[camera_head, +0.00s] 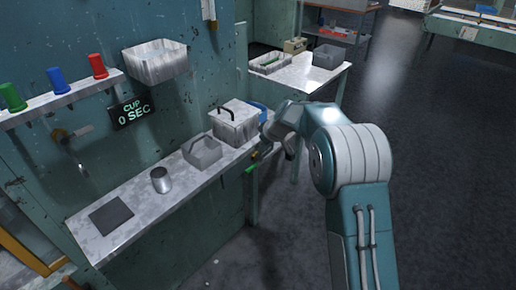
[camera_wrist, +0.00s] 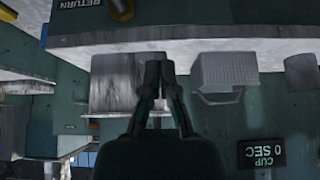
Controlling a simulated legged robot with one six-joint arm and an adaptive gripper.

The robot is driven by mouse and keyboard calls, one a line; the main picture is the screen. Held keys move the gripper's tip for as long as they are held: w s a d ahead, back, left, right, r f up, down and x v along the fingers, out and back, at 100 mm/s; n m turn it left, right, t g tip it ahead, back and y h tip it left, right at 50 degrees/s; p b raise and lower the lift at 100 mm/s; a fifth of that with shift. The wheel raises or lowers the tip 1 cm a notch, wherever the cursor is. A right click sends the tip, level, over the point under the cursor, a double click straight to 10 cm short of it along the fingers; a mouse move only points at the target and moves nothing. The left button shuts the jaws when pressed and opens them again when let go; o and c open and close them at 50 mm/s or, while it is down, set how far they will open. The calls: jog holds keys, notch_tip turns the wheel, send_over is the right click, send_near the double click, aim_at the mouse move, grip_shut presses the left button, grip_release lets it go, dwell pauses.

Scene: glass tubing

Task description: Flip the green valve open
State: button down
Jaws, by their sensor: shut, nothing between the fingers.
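A small green piece (camera_head: 250,169), which looks like the valve's handle, shows at the bench's front edge in the head view, with a bit of yellow just above it. My gripper (camera_head: 262,152) is close beside it, partly hidden by my own wrist; I cannot tell whether they touch. In the wrist view, which looks upside down, my gripper (camera_wrist: 160,66) is shut and empty, in front of a grey box (camera_wrist: 117,85). A yellow fitting (camera_wrist: 122,10) by a RETURN label is at the top edge there. No green handle shows in the wrist view.
The bench (camera_head: 140,205) holds a lidded box (camera_head: 236,128), a grey bin (camera_head: 203,153), a metal cup (camera_head: 161,181) and a dark pad (camera_head: 111,216). A shelf with coloured cups (camera_head: 55,80) and a CUP 0 SEC display (camera_head: 131,112) are on the wall. The floor at right is clear.

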send_over(252, 167)
jog(key=f, duration=0.5)
jog(key=shift+w+a+f, duration=0.15)
jog(key=shift+a+f, duration=0.05)
jog(key=shift+f, duration=0.15)
notch_tip(252, 167, down, 3)
jog(key=shift+d+f, duration=0.1)
jog(key=shift+f, duration=0.1)
jog(key=shift+d+f, duration=0.25)
jog(key=shift+f, duration=0.05)
jog(key=shift+s+a, duration=0.15)
jog(key=shift+s, duration=0.05)
